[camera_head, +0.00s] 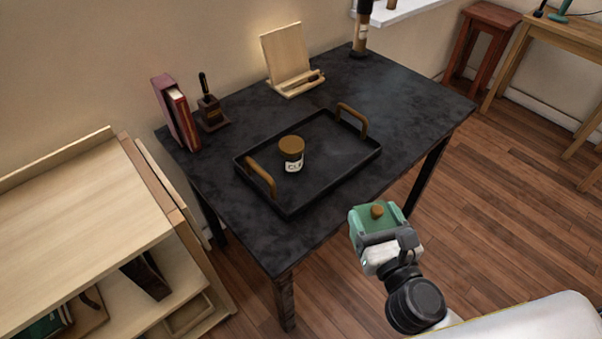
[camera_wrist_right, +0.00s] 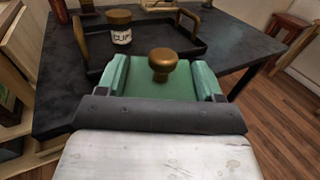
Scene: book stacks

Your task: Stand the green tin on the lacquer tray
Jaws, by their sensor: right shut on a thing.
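The green tin (camera_head: 366,218) has a flat green top with a brown knob. My right gripper (camera_head: 379,232) is shut on it and holds it in the air, in front of the table's near right edge. In the right wrist view the tin (camera_wrist_right: 150,83) fills the middle, between the fingers, with its knob upward. The black lacquer tray (camera_head: 335,158) lies on the dark table and has two brown handles. It also shows beyond the tin in the right wrist view (camera_wrist_right: 203,47). My left gripper is in neither view.
A jar with a brown lid and white label (camera_head: 292,152) stands on the tray's left half; the right half is bare. On the dark table (camera_head: 405,98) are books (camera_head: 178,115), a pen holder (camera_head: 211,112), a wooden stand (camera_head: 287,62) and a bottle (camera_head: 361,34). A shelf (camera_head: 85,215) stands left.

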